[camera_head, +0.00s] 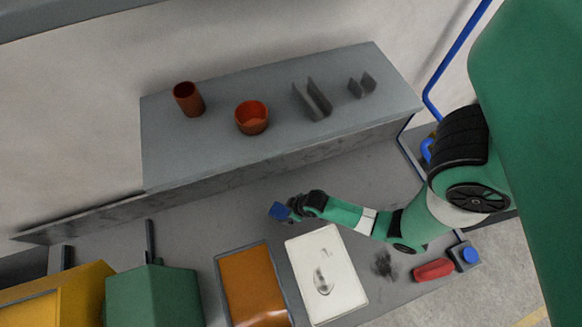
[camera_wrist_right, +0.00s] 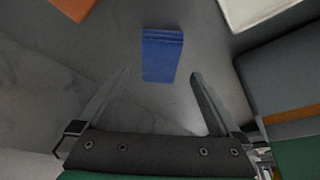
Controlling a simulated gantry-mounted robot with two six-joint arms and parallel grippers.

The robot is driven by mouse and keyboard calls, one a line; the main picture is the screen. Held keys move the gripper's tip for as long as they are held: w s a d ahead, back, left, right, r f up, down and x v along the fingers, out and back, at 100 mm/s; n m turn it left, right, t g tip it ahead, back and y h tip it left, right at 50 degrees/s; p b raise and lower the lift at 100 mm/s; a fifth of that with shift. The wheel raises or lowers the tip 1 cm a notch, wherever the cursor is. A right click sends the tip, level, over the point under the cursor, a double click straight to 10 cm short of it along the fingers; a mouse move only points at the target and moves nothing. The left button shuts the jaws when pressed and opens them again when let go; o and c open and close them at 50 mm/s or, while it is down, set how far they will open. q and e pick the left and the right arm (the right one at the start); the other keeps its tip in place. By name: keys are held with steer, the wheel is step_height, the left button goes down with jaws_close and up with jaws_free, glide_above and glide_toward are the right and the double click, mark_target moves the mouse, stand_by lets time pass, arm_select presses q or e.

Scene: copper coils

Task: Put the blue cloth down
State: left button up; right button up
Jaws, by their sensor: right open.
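The blue cloth (camera_head: 279,211) is a small folded piece on the grey bench, just left of my right gripper (camera_head: 291,208) in the head view. In the right wrist view the cloth (camera_wrist_right: 162,55) lies flat on the grey surface, ahead of and between the fingertips. My right gripper (camera_wrist_right: 160,73) is open, with its two fingers spread wide to either side and nothing held between them. The cloth looks apart from both fingers. My left gripper is in neither view.
An orange tray (camera_head: 247,268) and a white tray (camera_head: 311,246) with a mark on it lie in front. A red item (camera_head: 433,270) and a blue-topped box (camera_head: 465,256) are at right. A raised grey shelf (camera_head: 220,150) behind bears a red cup (camera_head: 187,98), an orange bowl (camera_head: 252,118) and grey brackets (camera_head: 312,101).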

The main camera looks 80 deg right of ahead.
steer(key=p+v, duration=0.3)
steer(key=v, duration=0.3)
stand_by(0.4)
